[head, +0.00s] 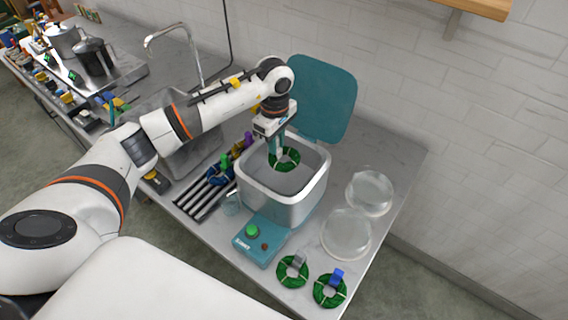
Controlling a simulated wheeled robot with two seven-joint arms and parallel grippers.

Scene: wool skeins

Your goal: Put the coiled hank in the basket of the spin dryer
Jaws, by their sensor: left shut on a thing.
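The spin dryer (307,205) is a white and teal box with its teal lid (324,97) standing open at the back. My left gripper (276,148) points down over the basket and is shut on a green coiled hank (285,160). The hank hangs in or just above the basket mouth; I cannot tell how deep. Two more green coiled hanks lie on the counter at the front, one with a grey tag (291,272) and one with a blue tag (329,291). My right gripper is not in view.
Two clear round dishes (369,193) (346,234) stand right of the dryer. A teal control panel with a green button (252,231) juts out at its front. A rack of dark rails with coloured items (207,191) lies left. A sink tap (173,35) stands behind my arm.

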